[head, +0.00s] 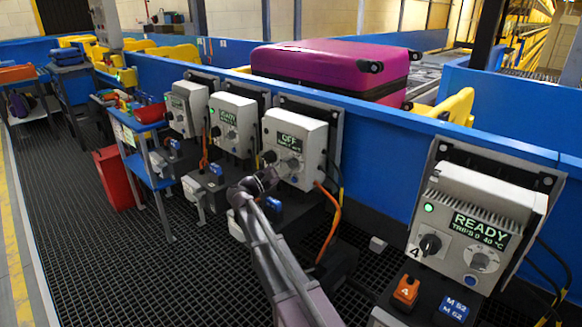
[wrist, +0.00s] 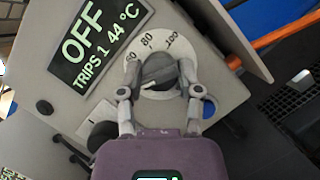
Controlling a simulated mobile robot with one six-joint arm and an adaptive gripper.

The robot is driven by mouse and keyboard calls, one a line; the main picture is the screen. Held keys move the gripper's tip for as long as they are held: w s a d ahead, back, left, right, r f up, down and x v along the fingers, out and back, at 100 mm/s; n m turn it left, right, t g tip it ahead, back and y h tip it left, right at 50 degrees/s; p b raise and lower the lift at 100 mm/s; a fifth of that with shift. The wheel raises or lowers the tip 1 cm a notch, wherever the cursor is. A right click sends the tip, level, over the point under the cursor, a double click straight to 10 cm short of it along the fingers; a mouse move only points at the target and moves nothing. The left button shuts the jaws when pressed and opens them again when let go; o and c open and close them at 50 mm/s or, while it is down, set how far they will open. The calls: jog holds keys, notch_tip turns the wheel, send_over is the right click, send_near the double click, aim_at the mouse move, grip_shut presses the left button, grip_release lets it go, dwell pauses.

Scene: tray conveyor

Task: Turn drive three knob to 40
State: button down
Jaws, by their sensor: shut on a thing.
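The drive three box (head: 294,140) is a grey cabinet on the blue conveyor side, with a display reading OFF; the wrist view shows its display (wrist: 95,42) with "OFF, TRIPS 1, 44 °C". Its dark grey knob (wrist: 158,72) sits on a white dial with printed numbers, 80 and 60 among them. My gripper (wrist: 160,72) has a finger on each side of this knob and is shut on it. The knob's exact setting is hard to read, as the fingers hide part of the dial. In the head view my gripper (head: 277,174) is at the box's lower front.
Box 4 (head: 470,225), reading READY, stands at the right with a black knob and an orange tag. Two more READY boxes (head: 233,124) (head: 187,108) stand to the left. An orange cable (head: 333,215) hangs beside drive three. A magenta suitcase (head: 320,62) lies on the conveyor behind.

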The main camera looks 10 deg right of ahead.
jog(key=shift+c, duration=1.4)
grip_release()
